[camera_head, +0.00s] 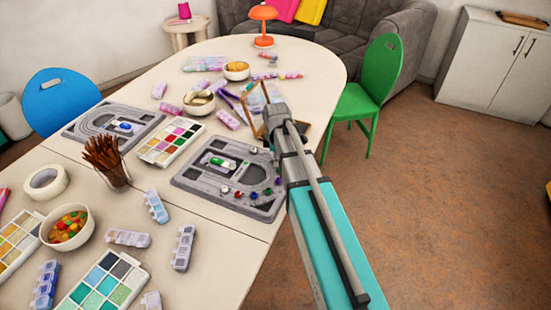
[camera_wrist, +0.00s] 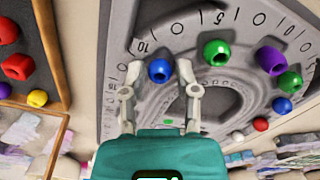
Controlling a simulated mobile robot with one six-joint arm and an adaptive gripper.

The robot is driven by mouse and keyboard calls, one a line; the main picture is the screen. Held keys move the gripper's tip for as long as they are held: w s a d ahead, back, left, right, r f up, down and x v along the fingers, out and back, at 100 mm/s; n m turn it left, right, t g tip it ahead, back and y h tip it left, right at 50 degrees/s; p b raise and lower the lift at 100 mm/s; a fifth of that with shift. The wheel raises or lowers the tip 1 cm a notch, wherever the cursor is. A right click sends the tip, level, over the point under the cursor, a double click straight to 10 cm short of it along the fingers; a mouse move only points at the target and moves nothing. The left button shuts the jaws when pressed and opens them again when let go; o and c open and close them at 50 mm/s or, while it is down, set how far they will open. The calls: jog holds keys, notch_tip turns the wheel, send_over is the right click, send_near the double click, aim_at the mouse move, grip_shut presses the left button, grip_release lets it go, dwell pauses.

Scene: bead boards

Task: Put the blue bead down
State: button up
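A blue bead (camera_wrist: 159,71) is between my two fingertips in the wrist view, over the upper part of the grey bead board (camera_wrist: 118,30). My gripper (camera_wrist: 159,67) is open, with a small gap showing on each side of the bead. I cannot tell whether the bead touches the board. A second blue bead (camera_wrist: 282,105) lies further right on the board. In the head view my gripper (camera_head: 272,115) is above the far right corner of the right-hand grey board (camera_head: 190,182); the bead between the fingers is hidden there.
On the board near my fingers are a green bead (camera_wrist: 216,52), a purple bead (camera_wrist: 270,60) and a red bead (camera_wrist: 261,124). A wooden-edged tray (camera_wrist: 45,45) with beads is at left. A cup of brown sticks (camera_head: 112,172) and a paint palette (camera_head: 171,140) stand beside the board.

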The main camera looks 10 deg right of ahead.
jog(key=shift+o, duration=0.9)
jog(key=shift+r, duration=0.15)
notch_tip(320, 180, up, 12)
jog(key=p, duration=1.2)
jog(key=shift+p, duration=0.3)
jog(key=shift+r, duration=0.1)
jog(key=s+m, duration=1.5)
jog(key=s, duration=0.1)
jog(key=shift+a, duration=0.15)
